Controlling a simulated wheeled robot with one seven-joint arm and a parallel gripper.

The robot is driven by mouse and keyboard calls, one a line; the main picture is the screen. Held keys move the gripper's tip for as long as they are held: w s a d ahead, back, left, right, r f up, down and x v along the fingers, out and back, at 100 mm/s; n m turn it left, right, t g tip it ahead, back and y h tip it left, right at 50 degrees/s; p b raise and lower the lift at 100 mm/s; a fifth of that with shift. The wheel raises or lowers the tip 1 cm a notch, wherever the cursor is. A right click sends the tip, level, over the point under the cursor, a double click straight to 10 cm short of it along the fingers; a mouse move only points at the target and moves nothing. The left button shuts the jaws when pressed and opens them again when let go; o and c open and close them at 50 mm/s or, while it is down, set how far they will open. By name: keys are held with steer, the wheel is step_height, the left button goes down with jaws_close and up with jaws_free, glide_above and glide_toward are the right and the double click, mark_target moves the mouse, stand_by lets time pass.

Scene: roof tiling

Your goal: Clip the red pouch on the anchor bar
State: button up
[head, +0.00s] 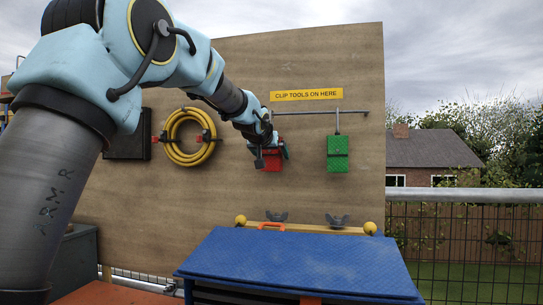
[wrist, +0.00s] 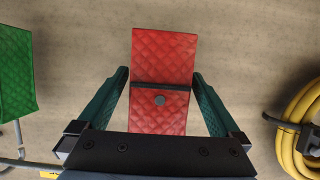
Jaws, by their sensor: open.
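The red pouch (head: 272,163) is in front of the wooden board, just below the left end of the grey anchor bar (head: 310,112). My gripper (head: 270,152) is at the pouch and covers its upper part and any clip in the head view. In the wrist view, the quilted red pouch (wrist: 163,60) with its dark strap and round stud lies between the spread fingers of my gripper (wrist: 159,78). A gap shows on both sides, so the fingers are open around it. I cannot tell whether the pouch hangs on the bar.
A green pouch (head: 337,153) hangs from the bar to the right. A yellow hose coil (head: 190,137) hangs on the left. A yellow sign (head: 306,94) is above the bar. A blue lidded box (head: 300,262) and a ledge with wing nuts (head: 279,216) are below.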

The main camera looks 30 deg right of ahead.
steer(key=shift+f, duration=0.1)
steer(key=b+v, duration=0.2)
steer(key=v, duration=0.9)
steer(key=w+a+f+n+g+y, duration=0.1)
steer(key=w+a+f+n+y, duration=0.15)
steer(key=a+f, duration=0.9)
steer(key=w+a+f+n+g+y, duration=0.15)
steer(key=a+f+y, duration=0.25)
steer(key=a+f, duration=0.75)
steer(key=s+a+f+n+g+y, duration=0.35)
steer(key=s+a+f+g, duration=0.25)
steer(key=s+a+f, duration=1.25)
step_height(320, 180, up, 16)
steer(key=h+p, duration=0.1)
steer(key=p, duration=1.4)
steer(key=shift+w+a, duration=0.25)
steer(key=shift+a, duration=0.2)
steer(key=shift+f, duration=0.1)
steer(key=shift+c, duration=0.2)
